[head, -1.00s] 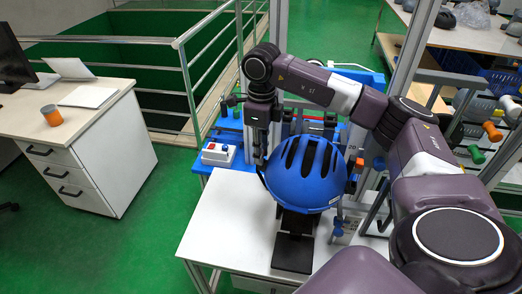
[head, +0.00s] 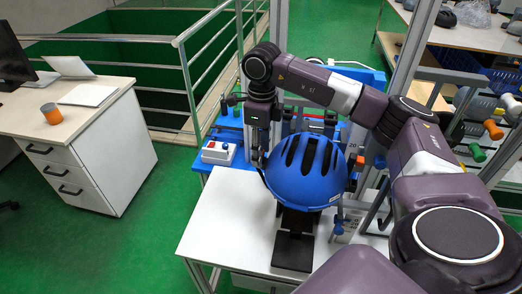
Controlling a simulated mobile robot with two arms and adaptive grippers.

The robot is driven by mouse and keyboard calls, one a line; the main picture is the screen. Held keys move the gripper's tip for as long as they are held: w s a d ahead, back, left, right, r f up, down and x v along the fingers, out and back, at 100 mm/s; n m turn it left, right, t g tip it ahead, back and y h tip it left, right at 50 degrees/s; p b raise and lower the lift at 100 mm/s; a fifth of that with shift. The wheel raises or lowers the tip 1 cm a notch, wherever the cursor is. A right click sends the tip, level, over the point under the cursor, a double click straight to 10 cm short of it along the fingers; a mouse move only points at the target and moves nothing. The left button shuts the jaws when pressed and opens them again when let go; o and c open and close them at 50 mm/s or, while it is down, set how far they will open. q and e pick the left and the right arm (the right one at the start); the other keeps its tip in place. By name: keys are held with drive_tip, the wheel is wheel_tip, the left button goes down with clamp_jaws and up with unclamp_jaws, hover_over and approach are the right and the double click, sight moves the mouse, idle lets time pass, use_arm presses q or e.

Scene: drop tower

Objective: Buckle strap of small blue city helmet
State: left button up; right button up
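The blue city helmet (head: 308,176) sits on a black stand (head: 293,252) on the white table of the drop tower. Its dome with dark vents faces me. The strap and buckle cannot be made out; a thin dark line shows at the helmet's left edge. My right gripper (head: 261,158) points down at the helmet's left side, close to its edge. Its fingers are thin and partly merge with the dark background, so I cannot tell whether they are open or hold the strap. My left gripper is not in view.
A control box (head: 219,152) with a red button stands left of the helmet. Metal posts and a blue machine frame rise behind it. The white table top (head: 225,225) is clear at the left front. A white desk (head: 95,130) with an orange cup (head: 52,114) stands farther left.

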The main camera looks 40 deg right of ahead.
drive_tip(key=shift+r, duration=0.15)
wheel_tip(320, 180, up, 12)
idle(0.5)
drive_tip(key=shift+f, duration=0.2)
